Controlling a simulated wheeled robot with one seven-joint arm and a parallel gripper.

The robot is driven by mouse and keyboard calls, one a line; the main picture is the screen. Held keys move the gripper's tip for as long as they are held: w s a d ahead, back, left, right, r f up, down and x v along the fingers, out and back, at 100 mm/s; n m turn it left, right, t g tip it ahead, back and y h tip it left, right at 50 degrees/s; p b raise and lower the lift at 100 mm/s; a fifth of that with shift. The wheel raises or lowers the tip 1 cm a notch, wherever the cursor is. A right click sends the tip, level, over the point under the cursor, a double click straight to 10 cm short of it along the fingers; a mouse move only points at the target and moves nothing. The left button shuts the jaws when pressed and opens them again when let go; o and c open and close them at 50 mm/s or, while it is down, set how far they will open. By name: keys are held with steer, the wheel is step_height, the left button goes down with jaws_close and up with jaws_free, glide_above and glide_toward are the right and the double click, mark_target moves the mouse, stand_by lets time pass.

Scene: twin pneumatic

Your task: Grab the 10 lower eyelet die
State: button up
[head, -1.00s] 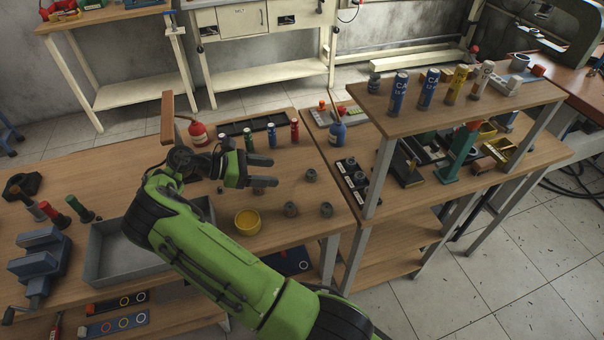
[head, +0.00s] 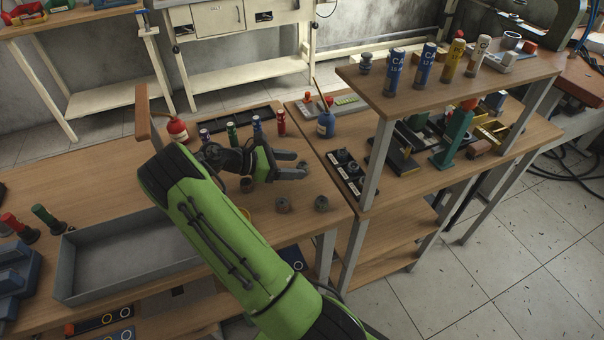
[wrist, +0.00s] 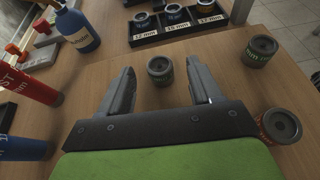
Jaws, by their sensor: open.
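My gripper (head: 302,168) is open and low over the wooden bench in the head view. That die's label is too small to read. Another die with a green label (wrist: 261,50) stands to the right, and one with a red label (wrist: 280,125) is nearer, right of the right finger. Two dies (head: 283,205) (head: 321,203) show in front of the gripper in the head view. I cannot tell which die is the 10.
A black rack (wrist: 175,33) of dies with millimetre labels lies ahead. A blue bottle (wrist: 75,25) stands front left. Red (wrist: 30,84) and blue (wrist: 25,147) cylinders stand close on the left. A raised shelf (head: 440,92) stands right of the bench. A grey tray (head: 62,262) lies left.

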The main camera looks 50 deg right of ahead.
mark_target(301, 166)
steer(key=x, duration=0.3)
steer(key=shift+d+f+b, duration=0.1)
steer(key=shift+f+b, duration=0.1)
steer(key=shift+b, duration=0.15)
steer(key=shift+c, duration=0.5)
